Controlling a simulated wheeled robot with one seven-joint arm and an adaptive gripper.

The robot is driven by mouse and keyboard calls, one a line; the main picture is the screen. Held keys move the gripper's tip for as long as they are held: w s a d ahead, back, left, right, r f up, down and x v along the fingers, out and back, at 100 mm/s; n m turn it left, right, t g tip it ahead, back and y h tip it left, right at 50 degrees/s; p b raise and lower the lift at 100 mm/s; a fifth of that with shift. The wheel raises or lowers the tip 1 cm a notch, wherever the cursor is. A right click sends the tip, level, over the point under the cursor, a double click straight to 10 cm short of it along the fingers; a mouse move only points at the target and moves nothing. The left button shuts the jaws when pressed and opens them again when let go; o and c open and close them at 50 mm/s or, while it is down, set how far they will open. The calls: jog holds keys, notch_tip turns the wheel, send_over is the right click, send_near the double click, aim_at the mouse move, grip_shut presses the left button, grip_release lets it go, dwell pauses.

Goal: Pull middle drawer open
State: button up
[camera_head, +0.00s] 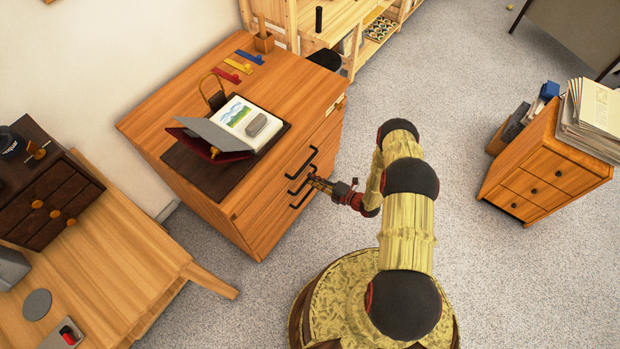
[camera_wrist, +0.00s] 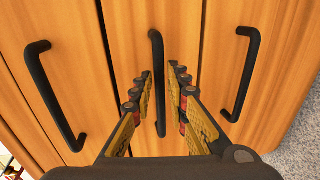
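The wooden cabinet (camera_head: 245,215) has drawer fronts with black bar handles on its right side. In the wrist view three handles show upright, and the middle drawer front (camera_wrist: 142,45) carries the central handle (camera_wrist: 156,55). My gripper (camera_wrist: 160,78) is open, with one finger on each side of this handle and a gap showing on both sides. I cannot tell how deep the handle sits between the fingertips. In the head view my gripper (camera_head: 314,181) is at the drawer fronts and partly hides the lower handles. The drawer fronts look flush.
An open book (camera_head: 238,113) with a grey block lies on a dark mat on the cabinet top. A wooden desk (camera_head: 110,250) stands at the left. A small drawer unit (camera_head: 545,165) with papers stands at the right.

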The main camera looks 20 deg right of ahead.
jog(key=shift+x, duration=1.05)
jog(key=shift+c, duration=1.2)
grip_shut()
